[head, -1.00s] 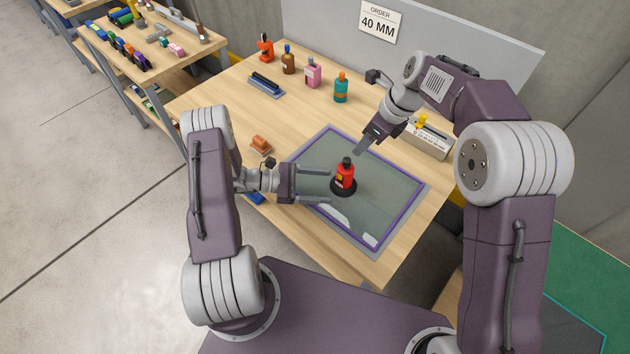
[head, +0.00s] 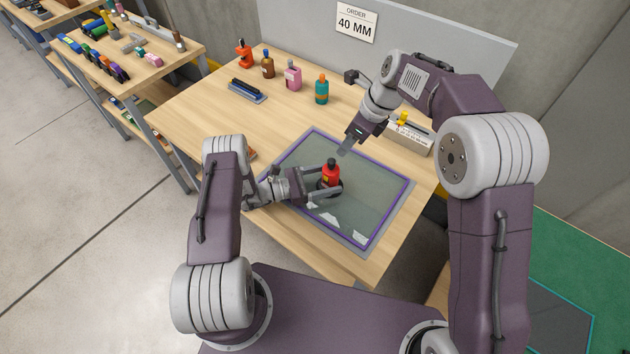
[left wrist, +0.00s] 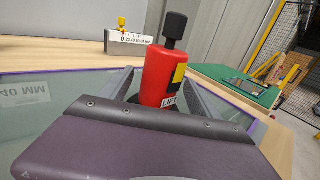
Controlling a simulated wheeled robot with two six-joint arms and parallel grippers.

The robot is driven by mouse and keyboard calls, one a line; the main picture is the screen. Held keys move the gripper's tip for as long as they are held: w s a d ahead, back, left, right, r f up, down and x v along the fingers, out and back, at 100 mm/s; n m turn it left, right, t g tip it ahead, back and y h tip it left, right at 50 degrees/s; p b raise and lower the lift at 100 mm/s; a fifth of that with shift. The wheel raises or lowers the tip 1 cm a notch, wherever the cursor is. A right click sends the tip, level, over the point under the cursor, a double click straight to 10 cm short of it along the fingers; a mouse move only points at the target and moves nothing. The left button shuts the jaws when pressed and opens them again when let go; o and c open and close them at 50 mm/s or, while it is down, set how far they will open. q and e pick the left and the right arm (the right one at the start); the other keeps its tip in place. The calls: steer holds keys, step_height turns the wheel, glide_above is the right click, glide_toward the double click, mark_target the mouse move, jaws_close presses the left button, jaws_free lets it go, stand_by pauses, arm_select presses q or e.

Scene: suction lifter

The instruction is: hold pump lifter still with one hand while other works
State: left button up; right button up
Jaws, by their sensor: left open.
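The pump lifter (head: 331,173), a red body with a black knob and a yellow patch, stands upright on a glass sheet (head: 372,200) in a purple frame. It also shows in the left wrist view (left wrist: 157,75), with lettering low on its body. My left gripper (head: 333,181) is open, with its fingers on either side of the lifter low down; I cannot tell whether they touch it. The lifter's base is partly hidden by the gripper. My right gripper (head: 344,149) hangs above the glass near its far edge, apart from the lifter; its finger gap is unclear.
Several bottles, including a pink one (head: 293,76) and a teal one (head: 321,90), stand at the back of the table. A dark tray (head: 247,91) lies in front of them. A scale block (head: 410,134) sits at right. An ORDER 40 MM sign (head: 356,22) hangs behind.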

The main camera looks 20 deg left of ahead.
arm_select(q)
steer(key=shift+w+d, duration=0.1)
steer(key=shift+d, duration=0.1)
jaws_close()
stand_by(0.8)
